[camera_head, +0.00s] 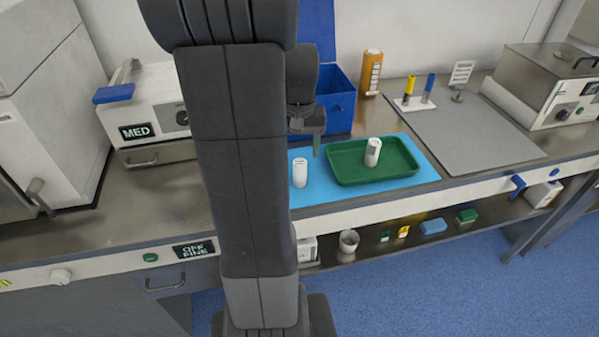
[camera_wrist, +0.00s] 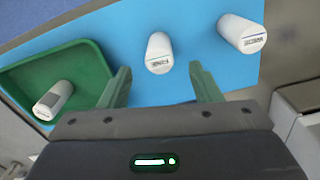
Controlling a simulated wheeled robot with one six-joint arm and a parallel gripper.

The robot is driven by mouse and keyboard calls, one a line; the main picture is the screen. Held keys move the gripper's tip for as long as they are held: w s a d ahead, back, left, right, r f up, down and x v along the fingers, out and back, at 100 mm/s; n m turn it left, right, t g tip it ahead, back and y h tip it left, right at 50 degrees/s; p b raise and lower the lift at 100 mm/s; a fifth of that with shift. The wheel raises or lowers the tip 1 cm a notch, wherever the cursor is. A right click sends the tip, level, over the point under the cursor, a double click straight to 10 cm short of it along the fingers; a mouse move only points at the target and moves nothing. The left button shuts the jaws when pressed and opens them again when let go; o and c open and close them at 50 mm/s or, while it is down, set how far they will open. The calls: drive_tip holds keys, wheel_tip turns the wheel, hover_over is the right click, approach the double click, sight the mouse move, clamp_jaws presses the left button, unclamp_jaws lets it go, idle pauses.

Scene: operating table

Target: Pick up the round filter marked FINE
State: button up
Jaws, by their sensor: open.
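A white round filter (camera_wrist: 158,53) stands on the blue mat, between and just beyond the fingertips in the wrist view. Its small label appears to read FINE, though the print is blurred. A second white filter (camera_wrist: 242,34) is to its right, with a label I cannot read surely. A third (camera_wrist: 53,100), with a grey patch, is in the green tray; it also shows in the head view (camera_head: 373,152). One filter (camera_head: 299,172) shows on the mat left of the tray in the head view. My gripper (camera_wrist: 160,68) is open and empty, its green fingers pointing toward the mat.
The green tray (camera_head: 345,180) lies on the blue mat (camera_head: 425,172). A blue bin (camera_head: 338,104) and an orange bottle (camera_head: 371,72) stand behind. A grey mat (camera_head: 475,130) lies to the right. My arm hides part of the bench in the head view.

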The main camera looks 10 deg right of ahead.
sight(300, 162)
wheel_tip(300, 162, down, 5)
drive_tip(key=shift+f+p, duration=0.15)
drive_tip(key=shift+p, duration=0.15)
drive_tip(key=c, duration=1.1)
